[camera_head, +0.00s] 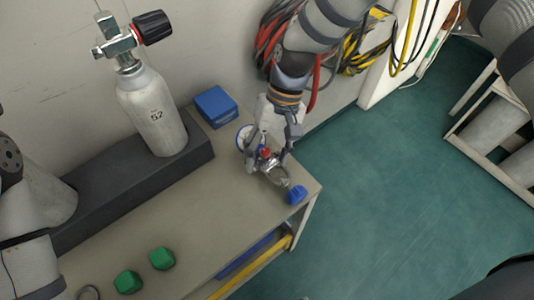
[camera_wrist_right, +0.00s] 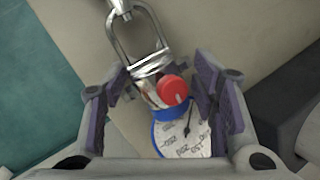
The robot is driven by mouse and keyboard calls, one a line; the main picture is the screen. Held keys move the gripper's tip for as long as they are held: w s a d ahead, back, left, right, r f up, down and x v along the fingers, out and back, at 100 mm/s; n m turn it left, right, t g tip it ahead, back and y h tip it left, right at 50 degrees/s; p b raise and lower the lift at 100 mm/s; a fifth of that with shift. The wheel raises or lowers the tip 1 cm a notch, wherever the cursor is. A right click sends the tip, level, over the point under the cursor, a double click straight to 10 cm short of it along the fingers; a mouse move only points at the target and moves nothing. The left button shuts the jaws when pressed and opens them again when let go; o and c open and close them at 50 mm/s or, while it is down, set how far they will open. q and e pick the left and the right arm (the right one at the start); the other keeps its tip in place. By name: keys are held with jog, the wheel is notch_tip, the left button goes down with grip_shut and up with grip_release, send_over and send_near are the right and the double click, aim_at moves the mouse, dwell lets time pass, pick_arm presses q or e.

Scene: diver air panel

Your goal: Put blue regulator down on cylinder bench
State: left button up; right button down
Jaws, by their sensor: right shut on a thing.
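The blue regulator has a metal body (camera_head: 267,163), a red knob (camera_wrist_right: 174,89), a blue-rimmed white gauge (camera_wrist_right: 184,137) and a metal yoke (camera_wrist_right: 137,35). In the head view a blue knob (camera_head: 296,195) lies at the yoke's end. My right gripper (camera_head: 268,150), reaching down from above, is shut on the regulator's body; its fingers show on both sides in the wrist view (camera_wrist_right: 163,100). The regulator is over the right end of the cylinder bench (camera_head: 215,200), its knob near the right edge. I cannot tell whether it touches the top. My left gripper is out of view.
A grey cylinder (camera_head: 155,115) stands in a dark block (camera_head: 125,190) along the bench's back. Two green knobs (camera_head: 162,259) lie at the front. The middle of the bench is clear. Hoses hang on the wall.

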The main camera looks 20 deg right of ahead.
jog(key=shift+f, duration=0.15)
jog(key=c, duration=0.6)
grip_release()
jog(key=shift+o, duration=0.2)
jog(key=v, duration=1.2)
